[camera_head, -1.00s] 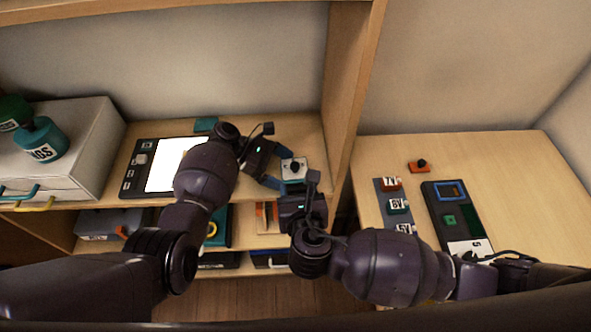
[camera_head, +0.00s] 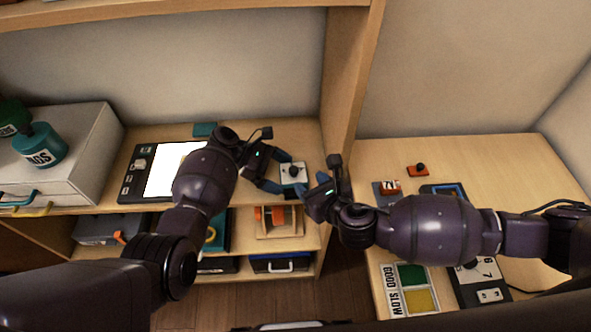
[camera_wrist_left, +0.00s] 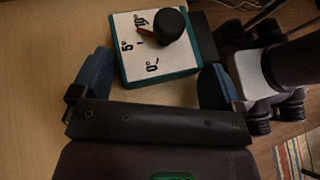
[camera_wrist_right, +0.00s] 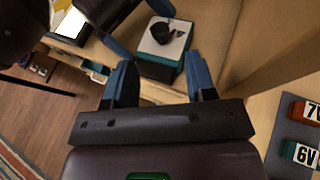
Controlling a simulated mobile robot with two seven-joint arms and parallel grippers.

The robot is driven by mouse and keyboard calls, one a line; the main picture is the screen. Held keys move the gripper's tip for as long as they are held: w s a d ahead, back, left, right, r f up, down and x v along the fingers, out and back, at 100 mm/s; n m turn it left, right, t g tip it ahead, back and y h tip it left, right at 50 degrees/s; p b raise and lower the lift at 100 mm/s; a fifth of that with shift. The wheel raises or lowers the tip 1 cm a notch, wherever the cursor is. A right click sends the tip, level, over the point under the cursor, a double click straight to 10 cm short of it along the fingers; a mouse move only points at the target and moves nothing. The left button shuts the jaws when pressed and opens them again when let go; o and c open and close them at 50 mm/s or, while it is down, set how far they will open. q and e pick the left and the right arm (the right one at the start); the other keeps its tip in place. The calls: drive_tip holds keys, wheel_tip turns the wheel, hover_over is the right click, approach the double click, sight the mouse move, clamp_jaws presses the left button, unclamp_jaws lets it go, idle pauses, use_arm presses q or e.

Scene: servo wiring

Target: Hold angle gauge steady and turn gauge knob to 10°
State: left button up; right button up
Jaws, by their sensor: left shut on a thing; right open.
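The angle gauge (camera_head: 300,178) is a white-faced plate on a teal base with a black knob (camera_head: 294,170), standing at the shelf's right end. In the left wrist view its face (camera_wrist_left: 128,68) shows 0°, 5° and 10° marks around the knob (camera_wrist_left: 160,27). My left gripper (camera_head: 280,172) is shut on the gauge's sides from the left. My right gripper (camera_head: 314,184) is open and empty just right of the gauge. In the right wrist view the gauge face (camera_wrist_right: 178,50) lies beyond its fingers, apart from them.
A wooden divider (camera_head: 345,95) rises right behind the gauge. A device with a bright screen (camera_head: 128,185) lies left on the shelf. A right-hand table (camera_head: 490,165) holds an orange block with a black knob (camera_head: 417,170), voltage-labelled blocks and a good/slow tray (camera_head: 391,285).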

sight(293, 172)
drive_tip(key=x, duration=0.7)
drive_tip(key=shift+w+a+f, duration=0.1)
drive_tip(key=shift+w+a, duration=0.1)
drive_tip(key=shift+w, duration=0.15)
drive_tip(key=c, duration=0.9)
drive_tip(key=shift+c, duration=0.2)
drive_tip(key=shift+a+m, duration=0.1)
drive_tip(key=shift+m, duration=0.2)
drive_tip(key=shift+s+a+m+t+h, duration=0.1)
drive_tip(key=shift+m+t+h, duration=0.5)
drive_tip(key=shift+m+h, duration=0.45)
drive_tip(key=shift+a+m+h, duration=0.1)
drive_tip(key=shift+m+h, duration=1.55)
drive_tip(key=shift+h, duration=0.8)
